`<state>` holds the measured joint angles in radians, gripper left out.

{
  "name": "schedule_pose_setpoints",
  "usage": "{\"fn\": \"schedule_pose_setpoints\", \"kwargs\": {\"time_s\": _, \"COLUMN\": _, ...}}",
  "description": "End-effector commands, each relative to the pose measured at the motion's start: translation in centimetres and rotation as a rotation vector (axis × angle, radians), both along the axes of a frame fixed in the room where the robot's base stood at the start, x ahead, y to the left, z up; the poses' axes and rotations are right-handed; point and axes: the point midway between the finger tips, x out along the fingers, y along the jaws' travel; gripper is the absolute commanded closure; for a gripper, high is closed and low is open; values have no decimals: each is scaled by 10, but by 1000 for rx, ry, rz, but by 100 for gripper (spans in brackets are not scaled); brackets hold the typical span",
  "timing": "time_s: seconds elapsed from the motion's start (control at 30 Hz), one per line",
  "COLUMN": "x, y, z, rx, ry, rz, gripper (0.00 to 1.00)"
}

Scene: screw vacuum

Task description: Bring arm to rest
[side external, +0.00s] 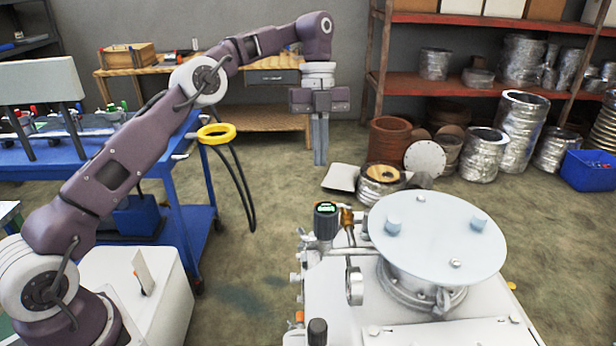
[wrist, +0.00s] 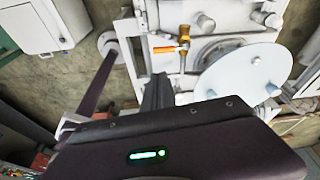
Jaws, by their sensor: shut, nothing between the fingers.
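My gripper (side external: 320,158) hangs straight down in the side external view, its two fingers pressed together with nothing between them. It is in the air, up and to the left of the white vacuum machine (side external: 340,310). The machine has a round pale lid plate (side external: 437,228) with several bolts and blue-grey pegs on it. In the wrist view the lid plate (wrist: 243,72) is at the right. My gripper's dark fingers (wrist: 157,92) show near the middle of that view. They are apart from the machine.
A blue cart (side external: 185,165) with tools and a yellow ring (side external: 216,133) stands at the left. A wooden workbench (side external: 265,75) is behind. Red shelves (side external: 470,90) with metal ducts and pots fill the back right. A gauge valve (side external: 326,218) rises from the machine. Open floor lies below my gripper.

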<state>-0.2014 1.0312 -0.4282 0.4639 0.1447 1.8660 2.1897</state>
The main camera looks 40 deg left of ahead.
Motion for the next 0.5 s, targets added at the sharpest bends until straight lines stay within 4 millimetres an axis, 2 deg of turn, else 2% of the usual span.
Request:
{"fn": "schedule_pose_setpoints", "kwargs": {"time_s": 0.07, "x": -13, "y": -12, "z": 33, "rx": 70, "ry": -29, "rz": 106, "gripper": 100}}
{"fn": "schedule_pose_setpoints", "kwargs": {"time_s": 0.17, "x": -48, "y": -26, "z": 77, "rx": 178, "ry": -84, "rz": 362, "gripper": 100}}
{"fn": "schedule_pose_setpoints", "kwargs": {"time_s": 0.27, "x": -98, "y": -33, "z": 110, "rx": 240, "ry": -154, "rz": 683, "gripper": 100}}
{"fn": "schedule_pose_setpoints", "kwargs": {"time_s": 0.3, "x": -122, "y": -33, "z": 119, "rx": 249, "ry": -184, "rz": 825, "gripper": 100}}
{"fn": "schedule_pose_setpoints", "kwargs": {"time_s": 0.37, "x": -160, "y": -31, "z": 126, "rx": 239, "ry": -221, "rz": 1049, "gripper": 100}}
{"fn": "schedule_pose_setpoints", "kwargs": {"time_s": 0.4, "x": -186, "y": -29, "z": 127, "rx": 216, "ry": -242, "rz": 1201, "gripper": 100}}
{"fn": "schedule_pose_setpoints", "kwargs": {"time_s": 0.5, "x": -250, "y": -21, "z": 116, "rx": 111, "ry": -261, "rz": 1578, "gripper": 100}}
